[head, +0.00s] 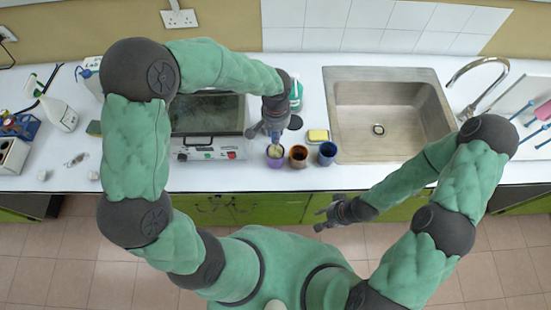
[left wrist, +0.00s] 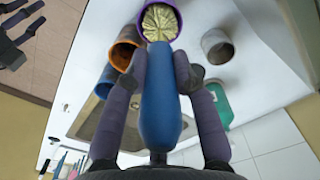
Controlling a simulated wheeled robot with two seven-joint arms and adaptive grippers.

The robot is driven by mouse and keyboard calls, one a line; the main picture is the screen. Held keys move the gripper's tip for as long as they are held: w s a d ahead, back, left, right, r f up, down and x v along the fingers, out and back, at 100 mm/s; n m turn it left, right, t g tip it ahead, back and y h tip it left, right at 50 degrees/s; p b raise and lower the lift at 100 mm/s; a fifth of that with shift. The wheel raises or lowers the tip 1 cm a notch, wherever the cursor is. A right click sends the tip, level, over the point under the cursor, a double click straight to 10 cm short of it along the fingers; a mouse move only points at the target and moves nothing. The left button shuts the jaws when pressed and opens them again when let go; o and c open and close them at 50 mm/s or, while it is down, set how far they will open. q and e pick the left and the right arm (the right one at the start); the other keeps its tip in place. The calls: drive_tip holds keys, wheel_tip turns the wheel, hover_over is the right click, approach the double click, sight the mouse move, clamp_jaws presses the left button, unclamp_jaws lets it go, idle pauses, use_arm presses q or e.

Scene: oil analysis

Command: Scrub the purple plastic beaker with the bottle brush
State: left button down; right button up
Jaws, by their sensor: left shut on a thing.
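The purple plastic beaker (head: 275,163) stands upright on the white counter, left in a row with an orange beaker (head: 298,156) and a blue beaker (head: 327,153). In the left wrist view the purple beaker (left wrist: 143,34) is at the top, with the bottle brush's yellowish bristles (left wrist: 160,22) inside its mouth. My left gripper (head: 276,138) is above the beaker, its fingers shut around the brush's blue handle (left wrist: 160,105). How deep the bristles reach is hidden. My right gripper (head: 322,219) is open and empty, in front of the counter edge.
A green bottle (head: 296,94) and a grey cup (left wrist: 217,46) stand behind the beakers. A glass-topped box (head: 208,115) is on the left, close to my left arm.

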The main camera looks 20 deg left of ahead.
use_arm(q)
drive_tip(key=shift+f, duration=0.45)
drive_tip(key=shift+r, duration=0.15)
drive_tip(key=shift+r+p, duration=4.05)
drive_tip(key=shift+r, duration=2.25)
